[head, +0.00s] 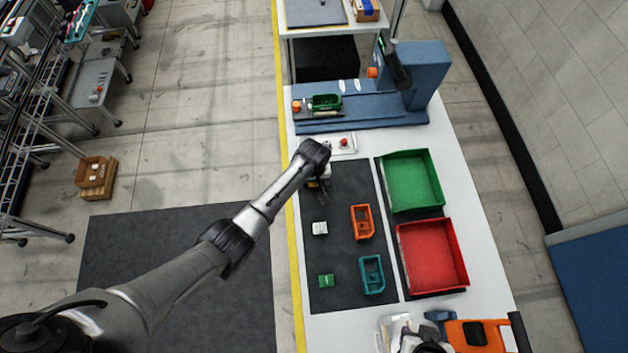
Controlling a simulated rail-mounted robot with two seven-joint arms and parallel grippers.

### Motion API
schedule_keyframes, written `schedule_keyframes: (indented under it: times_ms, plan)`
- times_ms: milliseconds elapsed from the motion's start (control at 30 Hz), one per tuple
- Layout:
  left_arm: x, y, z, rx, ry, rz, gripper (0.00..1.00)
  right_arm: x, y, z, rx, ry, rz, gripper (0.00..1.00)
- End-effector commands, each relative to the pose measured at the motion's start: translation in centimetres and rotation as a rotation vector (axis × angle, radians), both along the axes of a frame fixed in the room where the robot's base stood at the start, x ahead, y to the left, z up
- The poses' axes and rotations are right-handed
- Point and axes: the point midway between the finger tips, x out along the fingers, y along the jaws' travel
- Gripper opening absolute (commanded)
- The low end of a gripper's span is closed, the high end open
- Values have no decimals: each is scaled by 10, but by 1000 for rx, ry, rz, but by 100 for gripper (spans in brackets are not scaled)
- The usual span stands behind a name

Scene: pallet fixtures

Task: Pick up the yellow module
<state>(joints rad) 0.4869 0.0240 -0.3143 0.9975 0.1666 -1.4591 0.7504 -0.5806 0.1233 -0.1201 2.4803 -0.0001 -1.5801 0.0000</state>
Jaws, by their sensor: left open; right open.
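My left gripper (321,190) reaches in from the left and points down over the dark mat (335,255), near its upper left corner. It is open. A small patch of the yellow module (311,184) shows right at the gripper. The rest is hidden by the gripper and wrist, and I cannot tell whether they touch. My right gripper (425,346) is partly in view at the bottom edge; it is open and far from the yellow module.
A white module (320,228), a green module (326,281), an orange holder (362,222) and a teal holder (371,275) are on the mat. Green (412,181) and red (432,254) bins stand to the right. A blue fixture (360,113) stands behind; an orange tool (480,335) lies in front.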

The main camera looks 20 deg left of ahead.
Motion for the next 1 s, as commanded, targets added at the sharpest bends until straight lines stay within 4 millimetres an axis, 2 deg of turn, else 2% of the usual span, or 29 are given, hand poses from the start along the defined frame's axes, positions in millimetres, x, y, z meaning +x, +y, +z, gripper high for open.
schedule_keyframes:
  times_ms: [133,700,1000]
  plan:
    - [0,0,0,0,0,0,74,0,1,0,4,1,-2,43]
    - [0,0,0,1,0,0,21,0,2,0,7,0,-5,43]
    - [0,0,3,0,0,0,21,0,0,0,-1,1,1,43]
